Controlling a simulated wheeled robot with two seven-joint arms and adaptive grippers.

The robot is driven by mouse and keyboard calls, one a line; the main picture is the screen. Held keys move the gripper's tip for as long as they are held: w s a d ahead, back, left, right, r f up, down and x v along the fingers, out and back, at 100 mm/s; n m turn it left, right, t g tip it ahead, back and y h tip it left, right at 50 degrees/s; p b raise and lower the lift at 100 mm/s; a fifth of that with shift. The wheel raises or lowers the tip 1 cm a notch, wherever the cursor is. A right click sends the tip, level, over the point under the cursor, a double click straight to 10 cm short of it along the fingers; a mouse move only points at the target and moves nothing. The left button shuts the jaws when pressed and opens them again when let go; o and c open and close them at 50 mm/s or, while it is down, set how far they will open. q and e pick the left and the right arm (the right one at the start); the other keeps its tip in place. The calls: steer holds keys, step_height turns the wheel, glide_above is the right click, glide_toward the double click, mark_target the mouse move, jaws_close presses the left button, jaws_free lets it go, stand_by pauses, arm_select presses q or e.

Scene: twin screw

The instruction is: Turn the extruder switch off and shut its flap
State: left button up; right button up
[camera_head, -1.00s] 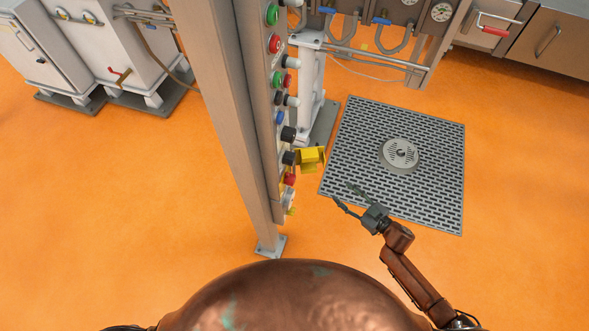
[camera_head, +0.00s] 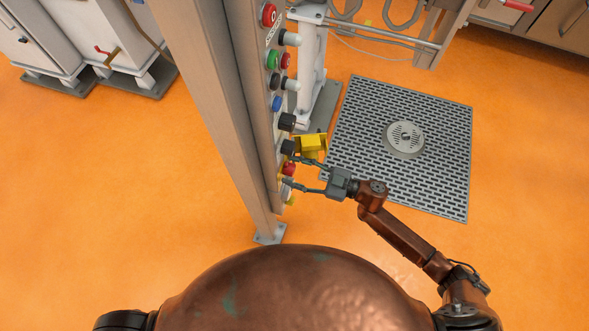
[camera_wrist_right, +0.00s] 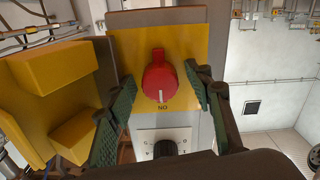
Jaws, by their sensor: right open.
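The extruder switch is a red knob (camera_wrist_right: 159,76) on a yellow plate (camera_wrist_right: 185,45). Its white mark points down in the right wrist view, at letters reading "NO", which look like an upside-down "ON". In the head view the red knob (camera_head: 289,169) is low on the panel post. The yellow flap (camera_wrist_right: 60,85) stands open left of the plate; the head view shows it sticking out of the post (camera_head: 313,144). My right gripper (camera_wrist_right: 163,78) is open, its fingers on either side of the knob, contact unclear; it shows in the head view (camera_head: 290,171). My left gripper is out of view.
A black knob on a white plate (camera_wrist_right: 165,148) sits just below the switch in the wrist view. Several buttons and knobs line the post (camera_head: 235,120) above it. A floor grating (camera_head: 390,175) lies to the right, with open orange floor around.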

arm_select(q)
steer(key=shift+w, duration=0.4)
arm_select(e)
steer(key=shift+c, duration=0.7)
steer(key=c, duration=1)
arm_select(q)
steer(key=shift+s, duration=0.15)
